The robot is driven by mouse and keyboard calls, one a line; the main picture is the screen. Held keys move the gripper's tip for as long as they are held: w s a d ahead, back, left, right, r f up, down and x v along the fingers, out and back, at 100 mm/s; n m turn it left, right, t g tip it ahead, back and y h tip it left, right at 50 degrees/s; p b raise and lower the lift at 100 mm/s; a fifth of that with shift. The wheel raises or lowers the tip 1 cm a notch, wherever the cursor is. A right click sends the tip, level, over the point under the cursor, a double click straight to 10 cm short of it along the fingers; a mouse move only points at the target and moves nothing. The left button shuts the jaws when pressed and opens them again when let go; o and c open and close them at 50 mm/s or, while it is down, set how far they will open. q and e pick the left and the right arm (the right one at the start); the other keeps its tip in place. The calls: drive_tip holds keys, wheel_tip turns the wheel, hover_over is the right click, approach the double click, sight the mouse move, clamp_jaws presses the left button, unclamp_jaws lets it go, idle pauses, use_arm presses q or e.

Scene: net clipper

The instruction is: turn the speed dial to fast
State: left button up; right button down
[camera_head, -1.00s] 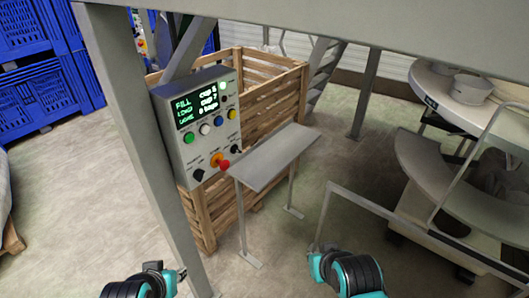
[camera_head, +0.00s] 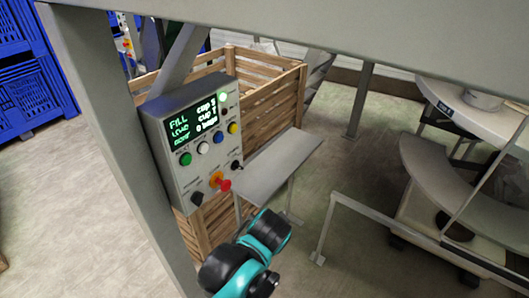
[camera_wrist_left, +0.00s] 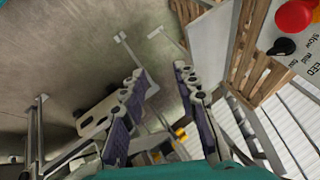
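A grey control box (camera_head: 183,165) with a green-lit display (camera_head: 193,120) stands beside a leg of the frame. The speed dial (camera_head: 236,165) is the small black knob at its lower right, right of the red button (camera_head: 223,184). In the left wrist view the dial (camera_wrist_left: 283,47) is at the upper right, beside slow and med lettering; its pointer direction is unclear. My left gripper (camera_wrist_left: 160,75) is open and empty, with its fingers apart from the dial. In the head view my arm is below and right of the box, with its fingertips not discernible. My right gripper is not in view.
A grey shelf (camera_head: 275,170) on thin legs juts out just right of the box. A wooden crate (camera_head: 270,95) stands behind. Another black knob (camera_head: 197,199) is at the box's lower left. A thin rail (camera_head: 400,220) and round table (camera_head: 450,180) are to the right.

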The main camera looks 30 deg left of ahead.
sight(234, 167)
use_arm(q)
drive_tip(key=w+a+r+m+y+b, duration=0.1)
drive_tip(key=w+a+m+y, duration=0.2)
drive_tip(key=a, duration=0.3)
drive_tip(key=w+a+m+y+b, duration=0.1)
drive_tip(key=w+a+m+y, duration=0.2)
drive_tip(key=a, duration=0.3)
drive_tip(key=w+a+r+m+y+b, duration=0.1)
drive_tip(key=w+a+m+y+b, duration=0.1)
drive_tip(key=w+a+y, duration=0.2)
drive_tip(key=shift+w+a+r+m+g+y, duration=0.2)
drive_tip(key=shift+w+a, duration=0.15)
drive_tip(key=shift+a, duration=0.4)
drive_tip(key=shift+w+a+r+m+g+y, duration=0.1)
drive_tip(key=shift+w+a+m+g, duration=0.15)
drive_tip(key=shift+a, duration=0.45)
clamp_jaws()
